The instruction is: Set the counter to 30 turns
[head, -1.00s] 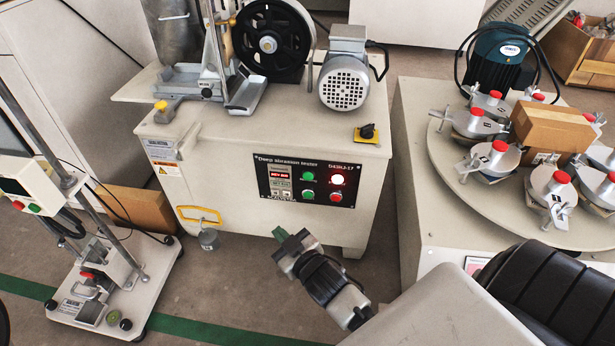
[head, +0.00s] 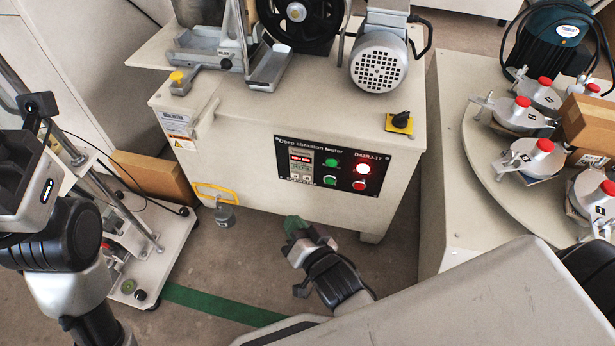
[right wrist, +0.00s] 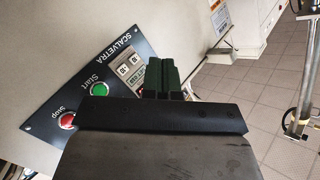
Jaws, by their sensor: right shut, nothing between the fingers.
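The deep abrasion tester's black control panel (head: 333,165) is on the front of a beige cabinet (head: 240,145).
A yellow-based black knob (head: 400,121) and a motor (head: 378,62) sit on the cabinet top. A yellow handle with a small grey weight (head: 224,215) hangs at its lower left. A round table with clamps (head: 480,130) stands at right. Floor below the panel is clear.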

